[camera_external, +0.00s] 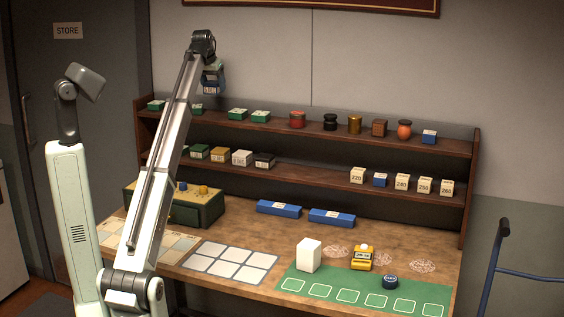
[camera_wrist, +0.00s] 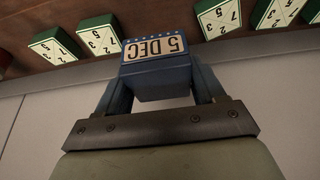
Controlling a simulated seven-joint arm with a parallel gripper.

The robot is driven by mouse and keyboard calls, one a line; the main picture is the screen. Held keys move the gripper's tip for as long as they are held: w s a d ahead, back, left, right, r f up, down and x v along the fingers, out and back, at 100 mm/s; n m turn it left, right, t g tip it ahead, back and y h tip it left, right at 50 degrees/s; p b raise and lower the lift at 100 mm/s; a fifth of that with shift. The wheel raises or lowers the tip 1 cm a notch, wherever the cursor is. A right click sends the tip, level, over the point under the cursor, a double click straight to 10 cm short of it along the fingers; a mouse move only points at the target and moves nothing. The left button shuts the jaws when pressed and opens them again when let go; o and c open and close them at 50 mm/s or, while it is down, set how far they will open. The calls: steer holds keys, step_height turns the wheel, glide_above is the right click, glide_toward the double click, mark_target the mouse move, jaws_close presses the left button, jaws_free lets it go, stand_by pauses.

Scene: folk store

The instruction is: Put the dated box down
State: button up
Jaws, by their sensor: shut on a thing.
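The dated box is a small blue box (camera_wrist: 155,52) with a cream label reading "5 DEC", close up in the wrist view. My gripper (camera_wrist: 161,82) is shut on it, one finger on each side. In the external view my gripper (camera_external: 212,76) is raised high at the upper left, in front of the wall and above the top shelf. The box shows there only as a small dark patch with a pale label (camera_external: 210,89).
A two-tier shelf (camera_external: 350,143) holds green-and-white boxes (camera_external: 238,114), jars and numbered blocks (camera_external: 402,182). On the table stand a green drawer box (camera_external: 200,212), blue trays (camera_external: 279,208), a white block (camera_external: 308,255), a yellow stamp (camera_external: 362,257), a pale grid (camera_external: 229,263) and a green mat (camera_external: 365,296).

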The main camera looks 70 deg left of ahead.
steer(key=s+d+f, duration=0.3)
steer(key=d+f, duration=0.5)
steer(key=d, duration=0.2)
steer(key=w+d+f+m, duration=0.2)
steer(key=w+d+f, duration=0.4)
steer(key=d+f, duration=0.35)
steer(key=w+d+f+m+t+h, duration=0.1)
steer(key=w+d+f, duration=0.4)
steer(key=d+f, duration=0.4)
steer(key=w+d+f+m, duration=0.2)
steer(key=w+d+f, duration=0.5)
steer(key=f, duration=0.4)
steer(key=shift+s+d+f, duration=0.2)
steer(key=shift+f, duration=1.25)
steer(key=shift+s+d+f, duration=0.15)
steer(key=shift+s+f, duration=0.1)
steer(key=shift+f, duration=1.25)
steer(key=shift+s+d+f, duration=0.2)
steer(key=shift+f, duration=1.25)
steer(key=shift+f, duration=0.15)
steer(key=o, duration=1.1)
